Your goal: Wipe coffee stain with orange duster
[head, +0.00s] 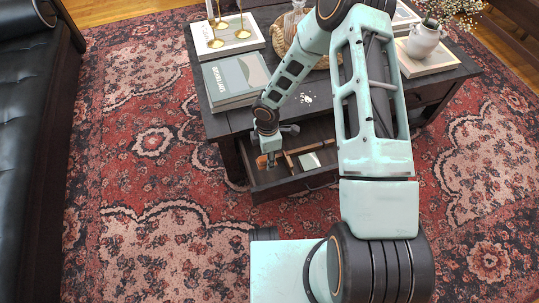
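My gripper (270,158) points down into an open drawer (322,180) at the front of the dark coffee table (228,122). A small orange-brown piece (262,161) shows right at the fingertips; it may be part of the orange duster, but it is too small to be sure. Whether the fingers are closed on it cannot be made out. A thin orange-brown stick (310,147) lies in the drawer to the right of the gripper. No coffee stain can be clearly made out; my arm covers much of the tabletop.
Books (235,77) and a stack with gold candlesticks (243,34) stand on the table's left. A woven tray (283,38) is at the back, a white vase (424,40) at the right. A pale green item (309,162) lies in the drawer. A black sofa (28,120) is at left.

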